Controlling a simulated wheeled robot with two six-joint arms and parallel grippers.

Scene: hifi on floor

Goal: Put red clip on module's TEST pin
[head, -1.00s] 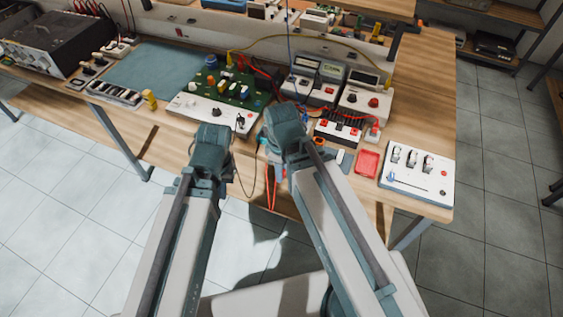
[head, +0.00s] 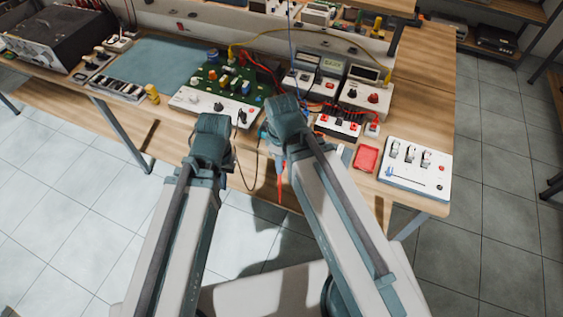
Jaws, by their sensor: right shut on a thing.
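The module, a green circuit board (head: 221,78) with coloured parts and a white front panel (head: 205,103), lies at the middle of the bench. The TEST pin cannot be made out. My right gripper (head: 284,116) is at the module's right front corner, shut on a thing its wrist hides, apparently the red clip. A red lead (head: 280,184) hangs below it over the bench's front edge. My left gripper (head: 211,134) is in front of the white panel and empty as far as I see. Its fingertips are hidden.
Meters (head: 329,72) with red and yellow leads stand behind my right gripper. A red tray (head: 366,158) and a white switch panel (head: 415,166) lie to the right. A blue-grey mat (head: 153,68) is clear. A dark lead (head: 247,172) loops between my arms.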

